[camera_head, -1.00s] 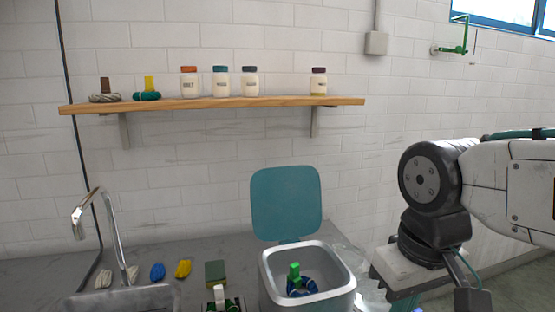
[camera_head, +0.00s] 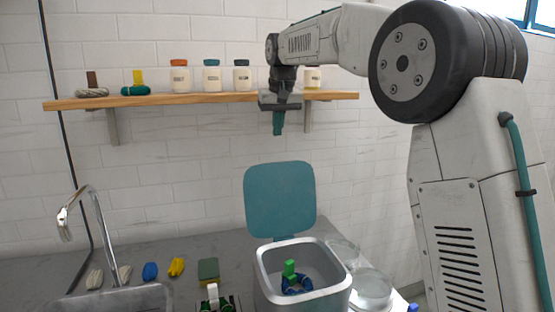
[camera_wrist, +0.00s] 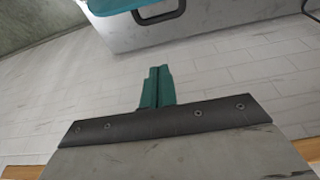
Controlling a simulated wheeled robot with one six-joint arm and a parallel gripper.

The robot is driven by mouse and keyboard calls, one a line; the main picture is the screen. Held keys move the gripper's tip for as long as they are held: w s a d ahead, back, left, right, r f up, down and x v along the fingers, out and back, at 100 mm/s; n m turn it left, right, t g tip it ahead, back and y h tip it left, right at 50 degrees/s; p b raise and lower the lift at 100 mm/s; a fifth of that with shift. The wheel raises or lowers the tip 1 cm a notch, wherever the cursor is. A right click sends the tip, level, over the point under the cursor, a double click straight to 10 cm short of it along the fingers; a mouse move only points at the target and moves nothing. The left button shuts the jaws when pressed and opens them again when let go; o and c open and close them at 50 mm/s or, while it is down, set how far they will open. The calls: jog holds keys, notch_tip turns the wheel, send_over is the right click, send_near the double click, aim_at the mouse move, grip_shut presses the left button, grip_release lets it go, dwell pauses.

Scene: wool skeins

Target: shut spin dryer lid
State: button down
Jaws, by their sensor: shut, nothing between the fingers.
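The spin dryer (camera_head: 264,287) is a grey square tub on the counter. Its teal lid (camera_head: 280,198) stands open and upright at the back of the tub. Inside the tub lies a dark blue skein (camera_head: 297,285) with a green tag (camera_head: 290,268). My gripper (camera_head: 278,124) hangs in front of the wall, above the lid and apart from it, with its fingers pointing down. Its teal fingers are shut and empty, as the wrist view (camera_wrist: 158,85) also shows. In the wrist view a teal edge (camera_wrist: 112,6) and a grey body with a dark handle show at the top.
A wooden shelf (camera_head: 200,99) with several jars and two skeins runs along the wall beside my gripper. A sink with a tap (camera_head: 95,215), small skeins (camera_head: 150,271) and a sponge (camera_head: 208,268) are left of the dryer. Clear round containers (camera_head: 371,288) stand right of it.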

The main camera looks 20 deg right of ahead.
jog(key=w+x, duration=0.1)
jog(key=x, duration=1)
jog(key=shift+s+r, duration=0.25)
jog(key=shift+s, duration=0.8)
jog(key=shift+s+r, duration=0.3)
jog(key=shift+s, duration=0.7)
jog(key=shift+a, duration=0.1)
